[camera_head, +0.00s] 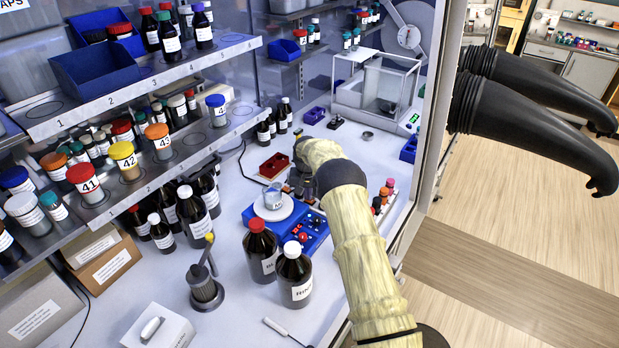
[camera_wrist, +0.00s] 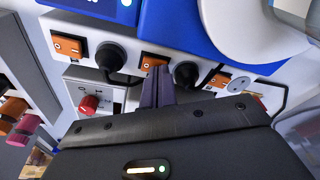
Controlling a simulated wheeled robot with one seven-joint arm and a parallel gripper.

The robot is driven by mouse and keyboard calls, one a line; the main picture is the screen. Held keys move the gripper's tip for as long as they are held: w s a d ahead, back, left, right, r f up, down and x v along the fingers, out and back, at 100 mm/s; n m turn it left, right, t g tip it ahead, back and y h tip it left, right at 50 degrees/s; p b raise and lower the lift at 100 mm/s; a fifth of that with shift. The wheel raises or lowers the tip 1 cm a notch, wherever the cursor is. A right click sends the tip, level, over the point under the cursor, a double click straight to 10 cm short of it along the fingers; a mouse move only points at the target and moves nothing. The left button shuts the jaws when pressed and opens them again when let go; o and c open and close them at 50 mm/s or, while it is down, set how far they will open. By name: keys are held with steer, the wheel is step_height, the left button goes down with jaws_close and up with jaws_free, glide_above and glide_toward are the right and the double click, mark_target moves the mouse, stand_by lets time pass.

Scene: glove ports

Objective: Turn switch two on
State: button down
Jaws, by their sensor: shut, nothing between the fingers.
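A white power strip shows in the wrist view, with orange rocker switches in a row beside black plugs. One switch (camera_wrist: 68,46) is at the left, one (camera_wrist: 152,62) in the middle and one (camera_wrist: 218,80) at the right. I cannot read which number each carries or whether any is on. My gripper (camera_wrist: 158,84) is shut and empty. Its fingertips are at the middle switch and cover part of it; I cannot tell whether they touch it. In the head view my gripper (camera_head: 301,182) is beyond the blue stirrer, and my arm hides most of the strip.
The blue stirrer (camera_head: 313,229) with a beaker (camera_head: 273,199) stands close to my gripper. Black plugs (camera_wrist: 110,57) flank the middle switch. A panel with a red knob (camera_wrist: 89,104) is nearby. Dark bottles (camera_head: 294,278) stand in front, and shelves of jars (camera_head: 125,160) are at left.

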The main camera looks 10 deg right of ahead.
steer(key=shift+s+f, duration=0.1)
steer(key=shift+f, duration=0.1)
steer(key=shift+r+p, duration=1.6)
steer(key=shift+r, duration=1.85)
steer(key=shift+w, duration=0.2)
steer(key=s+r+n+b, duration=0.1)
steer(key=s+r, duration=0.3)
steer(key=s, duration=0.4)
steer(key=s+r+n+b, duration=0.1)
steer(key=s+r+b, duration=0.1)
steer(key=s+r, duration=0.45)
steer(key=s+f+n+b, duration=0.1)
steer(key=s+b, duration=0.1)
steer(key=s, duration=2.4)
steer(key=shift+s+f+t, duration=0.35)
steer(key=shift+t, duration=0.05)
